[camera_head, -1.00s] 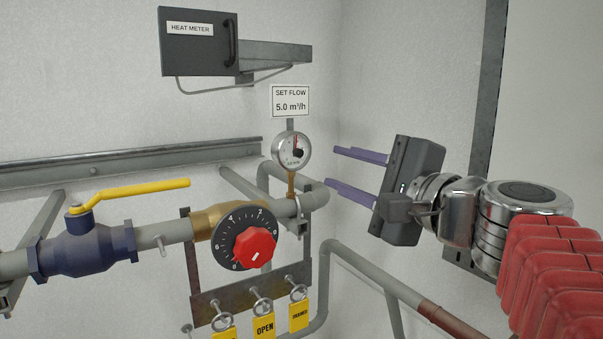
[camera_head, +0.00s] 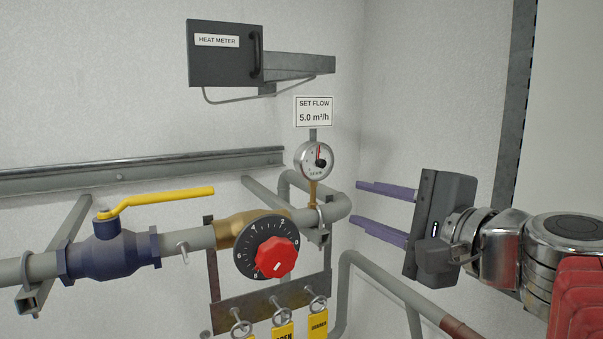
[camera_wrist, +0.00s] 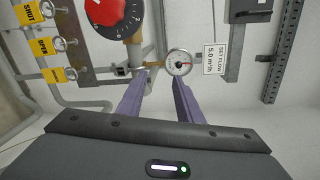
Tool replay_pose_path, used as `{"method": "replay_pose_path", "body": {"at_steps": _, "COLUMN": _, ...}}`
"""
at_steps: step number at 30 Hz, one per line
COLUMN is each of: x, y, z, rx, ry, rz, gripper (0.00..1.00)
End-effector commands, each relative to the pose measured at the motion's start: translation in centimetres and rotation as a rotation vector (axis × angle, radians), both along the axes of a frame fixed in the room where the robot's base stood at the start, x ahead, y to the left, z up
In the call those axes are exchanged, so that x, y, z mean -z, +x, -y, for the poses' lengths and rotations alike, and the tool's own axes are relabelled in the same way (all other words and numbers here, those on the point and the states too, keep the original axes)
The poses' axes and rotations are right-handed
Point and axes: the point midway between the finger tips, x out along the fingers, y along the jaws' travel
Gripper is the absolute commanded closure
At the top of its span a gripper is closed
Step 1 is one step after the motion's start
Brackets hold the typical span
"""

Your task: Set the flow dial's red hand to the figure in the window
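A small round gauge (camera_head: 313,160) with a white face, a red hand pointing near the top and a black centre piece stands on a brass stem; its figures are too small to read. It also shows in the wrist view (camera_wrist: 180,62). The sign (camera_head: 314,111) above it reads SET FLOW 5.0 m³/h. A black numbered dial (camera_head: 249,264) carries a red knob (camera_head: 276,256) with a white mark pointing down-left. My gripper (camera_head: 357,204) is open and empty, its two purple fingers right of and below the gauge, apart from it. The fingers also show in the wrist view (camera_wrist: 158,80).
A dark HEAT METER box (camera_head: 225,55) with a handle hangs above. A blue valve (camera_head: 113,256) with a yellow lever (camera_head: 160,201) sits on the pipe at left. Yellow tags (camera_head: 318,323) hang below the dial. A grey pipe (camera_head: 385,287) runs under my gripper.

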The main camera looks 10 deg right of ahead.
Motion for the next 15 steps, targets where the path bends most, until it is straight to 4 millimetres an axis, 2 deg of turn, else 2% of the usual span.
{"method": "replay_pose_path", "body": {"at_steps": 5, "x": 6.2, "y": -0.8, "z": -2.9, "rx": -0.087, "ry": -0.203, "rz": -0.114, "gripper": 0.67}}
{"method": "replay_pose_path", "body": {"at_steps": 9, "x": 11.8, "y": -2.2, "z": -4.8, "rx": -0.178, "ry": -0.409, "rz": -0.205, "gripper": 0.67}}
{"method": "replay_pose_path", "body": {"at_steps": 15, "x": 19.0, "y": -5.0, "z": -6.1, "rx": -0.324, "ry": -0.714, "rz": -0.307, "gripper": 0.67}}
